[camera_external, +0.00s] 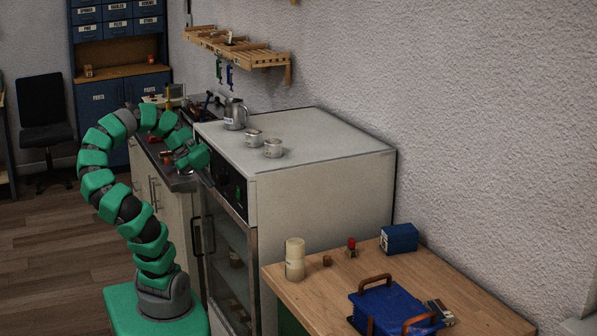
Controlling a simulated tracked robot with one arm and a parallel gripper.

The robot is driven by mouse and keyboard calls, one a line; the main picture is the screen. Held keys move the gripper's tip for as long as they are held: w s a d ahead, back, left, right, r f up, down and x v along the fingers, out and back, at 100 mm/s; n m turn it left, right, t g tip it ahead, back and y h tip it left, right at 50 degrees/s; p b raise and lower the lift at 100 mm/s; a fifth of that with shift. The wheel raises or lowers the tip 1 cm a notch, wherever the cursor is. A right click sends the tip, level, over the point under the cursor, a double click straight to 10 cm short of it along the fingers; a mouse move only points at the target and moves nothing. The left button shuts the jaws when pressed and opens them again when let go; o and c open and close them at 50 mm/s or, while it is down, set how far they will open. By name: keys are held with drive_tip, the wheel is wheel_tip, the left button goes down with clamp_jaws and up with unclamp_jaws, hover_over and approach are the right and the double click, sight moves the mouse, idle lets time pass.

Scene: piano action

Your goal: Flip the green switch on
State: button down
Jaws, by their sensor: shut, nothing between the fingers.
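My green and grey arm curves up and over from its base at the lower left. My gripper (209,182) is at the dark front panel (229,186) of the white cabinet. The fingertips are small and dark against the panel, with no object visible in them. I cannot tell whether they touch the panel. I cannot clearly make out the green switch; the panel is seen at a steep angle and partly hidden by my gripper.
A metal jug (235,114) and two metal cups (272,148) stand on the white cabinet (330,215). A cluttered counter lies behind my wrist. The wooden table (490,322) at the right holds a blue case (395,308), a pale cylinder (295,260) and a blue box (399,238).

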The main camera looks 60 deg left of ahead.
sight(238, 193)
drive_tip(key=w+d+f, duration=0.1)
drive_tip(key=w+f, duration=0.3)
drive_tip(key=w, duration=0.2)
drive_tip(key=shift+w+d+f, duration=0.2)
drive_tip(key=shift+d+f, duration=0.15)
drive_tip(key=shift+d, duration=0.05)
drive_tip(key=shift+f, duration=0.1)
drive_tip(key=shift+w+t+b, duration=0.2)
drive_tip(key=shift+t+b, duration=0.1)
drive_tip(key=shift+b, duration=0.45)
drive_tip(key=shift+r, duration=0.2)
